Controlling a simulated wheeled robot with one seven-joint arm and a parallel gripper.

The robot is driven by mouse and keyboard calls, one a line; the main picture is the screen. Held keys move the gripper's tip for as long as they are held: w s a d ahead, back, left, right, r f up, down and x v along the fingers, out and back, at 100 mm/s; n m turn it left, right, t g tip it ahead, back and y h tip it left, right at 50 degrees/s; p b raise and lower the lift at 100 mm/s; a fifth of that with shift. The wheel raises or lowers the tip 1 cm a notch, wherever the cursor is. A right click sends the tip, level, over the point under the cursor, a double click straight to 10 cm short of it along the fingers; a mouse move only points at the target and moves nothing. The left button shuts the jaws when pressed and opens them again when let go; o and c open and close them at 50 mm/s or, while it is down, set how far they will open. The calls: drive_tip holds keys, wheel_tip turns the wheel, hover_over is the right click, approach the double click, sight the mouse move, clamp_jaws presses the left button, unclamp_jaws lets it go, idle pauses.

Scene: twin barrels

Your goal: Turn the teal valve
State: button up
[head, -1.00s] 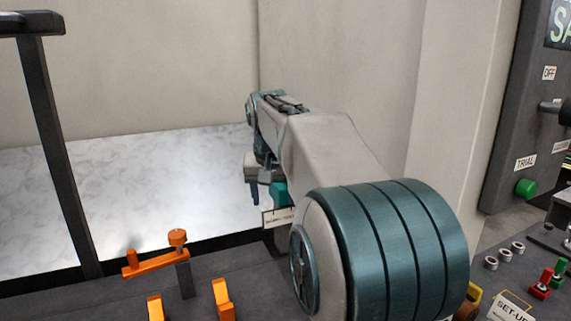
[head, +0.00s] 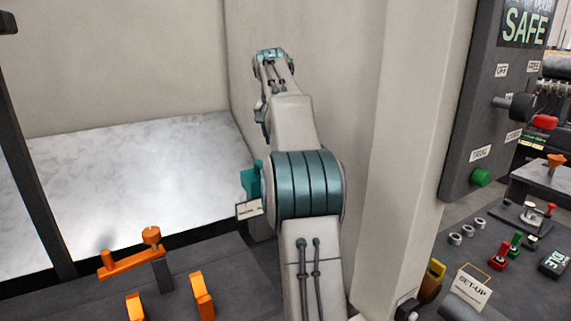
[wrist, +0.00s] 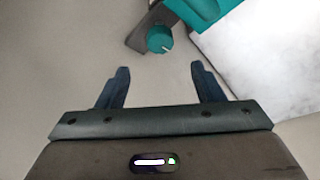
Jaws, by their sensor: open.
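The teal valve (head: 251,181) shows in the head view just left of my arm's teal joint, above a small white label; my arm hides part of it. In the wrist view the teal valve (wrist: 202,8) is at the top, with a round teal knob (wrist: 159,39) beside a dark bracket. My gripper (wrist: 160,72) is open and empty, its two dark fingers apart. The knob lies beyond the fingertips, roughly in line with the gap between them. In the head view my arm hides the fingers.
Orange levers (head: 135,262) stand on the dark panel at lower left. A pale wall post (head: 395,150) rises close to the right of my arm. A grey control box (head: 500,110) and a panel of small switches lie further right. A white marbled surface (head: 130,170) lies behind.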

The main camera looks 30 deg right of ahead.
drive_tip(key=x, duration=1)
drive_tip(key=shift+c, duration=0.3)
drive_tip(key=c, duration=0.9)
